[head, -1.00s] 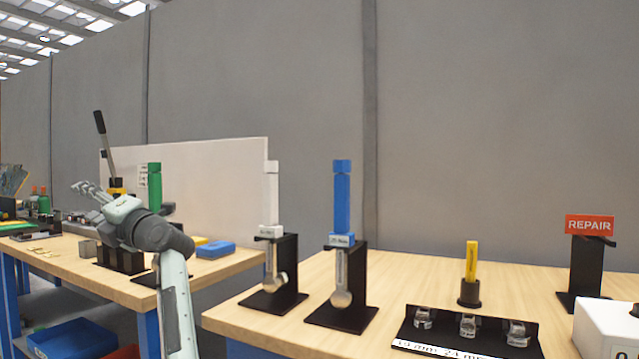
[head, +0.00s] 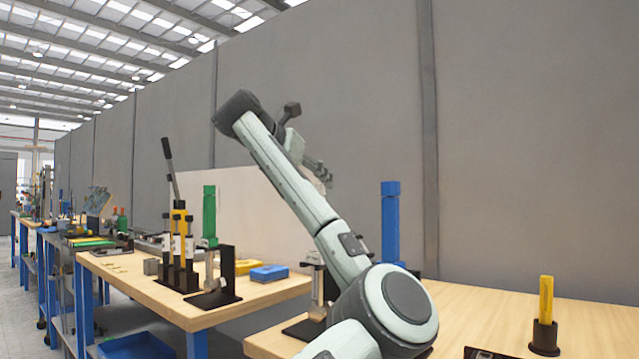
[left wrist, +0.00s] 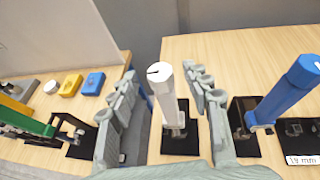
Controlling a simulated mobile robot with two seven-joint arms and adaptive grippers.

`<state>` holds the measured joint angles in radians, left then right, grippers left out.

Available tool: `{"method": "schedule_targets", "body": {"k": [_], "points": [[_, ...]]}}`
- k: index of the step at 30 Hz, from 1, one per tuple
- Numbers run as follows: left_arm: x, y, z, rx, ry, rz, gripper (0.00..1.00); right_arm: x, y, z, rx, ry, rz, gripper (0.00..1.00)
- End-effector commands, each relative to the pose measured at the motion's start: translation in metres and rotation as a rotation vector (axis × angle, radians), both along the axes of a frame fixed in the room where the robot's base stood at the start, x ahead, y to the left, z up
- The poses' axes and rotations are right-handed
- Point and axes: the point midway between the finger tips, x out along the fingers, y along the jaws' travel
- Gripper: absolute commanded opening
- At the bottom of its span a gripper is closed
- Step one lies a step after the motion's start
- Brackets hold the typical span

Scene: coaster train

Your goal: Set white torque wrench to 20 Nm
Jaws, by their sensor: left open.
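The white torque wrench (left wrist: 171,100) stands upright in its black stand (left wrist: 180,136), seen from above in the left wrist view. In the head view my left arm hides its white handle, and only its lower part (head: 317,288) shows. My left gripper (head: 318,172) is raised above the wrench in the head view. In the left wrist view its open fingers (left wrist: 160,82) appear on either side of the white handle, with clear gaps. I cannot tell whether the handle is between them in depth. The scale reading is not legible. My right gripper is out of view.
The blue wrench (head: 390,222) stands close to the right of the white one. A yellow tool (head: 546,298) stands further right. The green wrench (head: 209,212), a blue box (head: 269,272) and a tall black lever (head: 168,155) are on the left table. A white panel (head: 262,200) rises behind.

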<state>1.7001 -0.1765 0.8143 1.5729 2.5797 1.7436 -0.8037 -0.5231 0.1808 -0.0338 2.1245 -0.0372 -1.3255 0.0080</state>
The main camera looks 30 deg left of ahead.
Motion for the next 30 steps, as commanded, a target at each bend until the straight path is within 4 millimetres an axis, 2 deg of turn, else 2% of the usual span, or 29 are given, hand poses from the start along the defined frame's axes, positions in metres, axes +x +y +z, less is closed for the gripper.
{"method": "schedule_targets", "body": {"k": [6,16,27,30], "points": [[0.022,0.003,-0.009,0.002,0.001,0.001,0.49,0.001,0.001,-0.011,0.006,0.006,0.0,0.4],[0.026,0.003,-0.011,0.0,0.0,0.003,0.49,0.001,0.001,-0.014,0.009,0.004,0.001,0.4],[0.026,0.003,-0.011,0.0,0.0,0.003,0.03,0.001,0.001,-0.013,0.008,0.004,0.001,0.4],[0.026,0.003,-0.011,0.001,0.0,0.004,0.0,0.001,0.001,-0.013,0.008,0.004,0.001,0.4]]}}
